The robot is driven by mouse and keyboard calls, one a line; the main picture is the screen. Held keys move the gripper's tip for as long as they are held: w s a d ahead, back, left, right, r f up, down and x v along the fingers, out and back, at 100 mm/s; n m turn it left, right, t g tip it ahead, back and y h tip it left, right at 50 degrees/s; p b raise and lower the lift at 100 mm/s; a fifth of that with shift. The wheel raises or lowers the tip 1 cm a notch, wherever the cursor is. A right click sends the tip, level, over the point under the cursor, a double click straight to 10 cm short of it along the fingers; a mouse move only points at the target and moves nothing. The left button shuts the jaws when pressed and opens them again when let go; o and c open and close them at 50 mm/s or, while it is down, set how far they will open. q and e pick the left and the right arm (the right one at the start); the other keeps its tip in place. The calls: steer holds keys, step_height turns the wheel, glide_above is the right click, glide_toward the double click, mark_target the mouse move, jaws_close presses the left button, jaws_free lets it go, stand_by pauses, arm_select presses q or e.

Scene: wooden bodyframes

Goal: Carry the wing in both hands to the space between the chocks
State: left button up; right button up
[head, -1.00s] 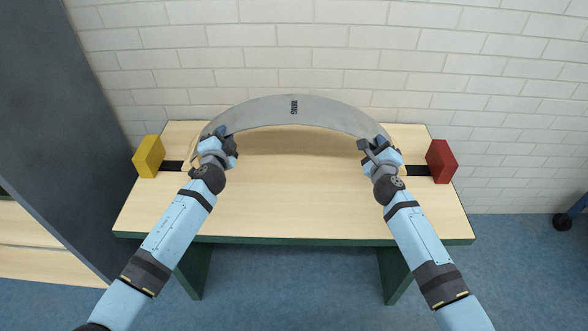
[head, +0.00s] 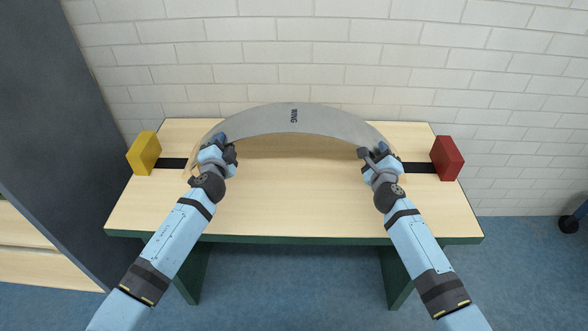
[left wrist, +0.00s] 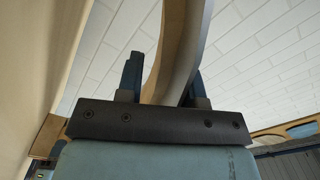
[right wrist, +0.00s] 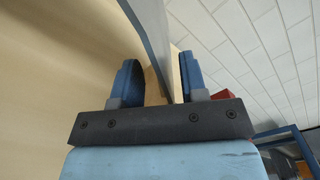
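The wing (head: 270,119) is a grey arched panel marked WING, held across the back of the table, its arch rising before the wall. My left gripper (head: 222,148) is shut on its left end; in the left wrist view the wing (left wrist: 177,50) runs between the fingers. My right gripper (head: 369,154) is shut on its right end; the right wrist view shows the wing (right wrist: 155,35) between the fingers. The yellow chock (head: 143,153) is left of the wing and the red chock (head: 447,158) right. I cannot tell whether the wing's ends touch the table.
The wooden table (head: 300,205) has a dark green edge and a clear front area. Black strips (head: 172,164) lie beside the chocks. A white brick wall (head: 300,60) stands close behind. A dark grey panel (head: 60,120) stands at the left.

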arm_select(q)
steer(key=shift+o, duration=0.6)
steer(key=shift+r, duration=0.15)
arm_select(e)
steer(key=shift+o, duration=0.7)
steer(key=shift+r, duration=0.15)
arm_select(q)
steer(key=shift+s, duration=0.1)
arm_select(e)
steer(key=shift+s, duration=0.2)
arm_select(q)
steer(key=s, duration=1.1)
steer(key=shift+s, duration=0.4)
arm_select(e)
steer(key=s, duration=1.1)
steer(key=shift+s, duration=0.35)
arm_select(q)
steer(key=shift+s, duration=0.1)
